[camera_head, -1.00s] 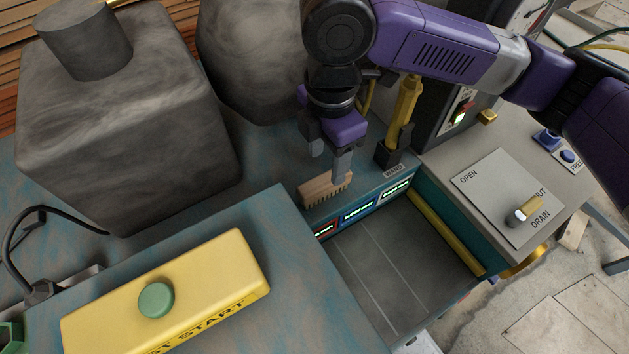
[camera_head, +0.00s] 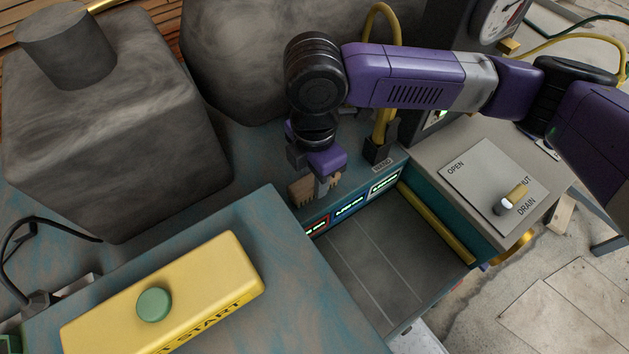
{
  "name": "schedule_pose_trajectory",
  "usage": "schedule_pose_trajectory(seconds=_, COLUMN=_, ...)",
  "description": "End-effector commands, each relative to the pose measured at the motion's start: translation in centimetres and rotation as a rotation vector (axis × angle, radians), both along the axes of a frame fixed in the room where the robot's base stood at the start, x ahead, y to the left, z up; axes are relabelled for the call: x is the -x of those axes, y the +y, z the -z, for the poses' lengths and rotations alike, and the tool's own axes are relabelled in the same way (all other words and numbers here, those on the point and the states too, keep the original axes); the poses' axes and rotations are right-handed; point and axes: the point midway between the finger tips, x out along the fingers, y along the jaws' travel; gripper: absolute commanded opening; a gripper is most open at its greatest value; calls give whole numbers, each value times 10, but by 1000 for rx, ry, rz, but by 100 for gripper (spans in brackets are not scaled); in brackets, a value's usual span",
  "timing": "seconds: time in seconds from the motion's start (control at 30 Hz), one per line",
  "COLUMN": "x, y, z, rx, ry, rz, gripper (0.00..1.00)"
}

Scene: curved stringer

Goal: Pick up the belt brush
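The belt brush (camera_head: 303,188), a tan wooden block with dark bristles along one edge, is on the blue-grey bench top beside the small lit displays. My gripper (camera_head: 310,176) is down at the brush from above. One finger is in front of the brush and covers part of it. The other finger is at its far side, partly hidden. The fingers stand apart with the brush between them. Whether they touch it is hard to see. The brush seems to rest on the bench.
A large grey block (camera_head: 115,130) stands left, and another (camera_head: 250,60) behind my gripper. A yellow start box (camera_head: 205,285) with a green button is in front. A yellow-handled tool (camera_head: 383,125) stands in a holder right of my gripper. A recessed grey bed (camera_head: 375,260) lies lower right.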

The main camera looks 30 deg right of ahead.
Motion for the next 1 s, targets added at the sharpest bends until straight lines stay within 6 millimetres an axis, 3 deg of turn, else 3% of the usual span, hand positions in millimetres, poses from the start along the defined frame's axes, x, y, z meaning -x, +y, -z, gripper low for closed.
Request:
schedule_pose_trajectory(seconds=0.1, x=0, y=0, z=0, rx=0, ry=0, rz=0, gripper=0)
schedule_pose_trajectory(seconds=0.43, x=0, y=0, z=-2, rx=0, ry=-1, rz=0, gripper=0)
schedule_pose_trajectory(seconds=0.63, x=-1, y=0, z=-15, rx=0, ry=-2, rz=0, gripper=0)
schedule_pose_trajectory(seconds=0.77, x=-1, y=0, z=-37, rx=0, ry=-4, rz=-2, gripper=0)
schedule_pose_trajectory(seconds=1.0, x=-2, y=0, z=-101, rx=0, ry=-6, rz=-2, gripper=0)
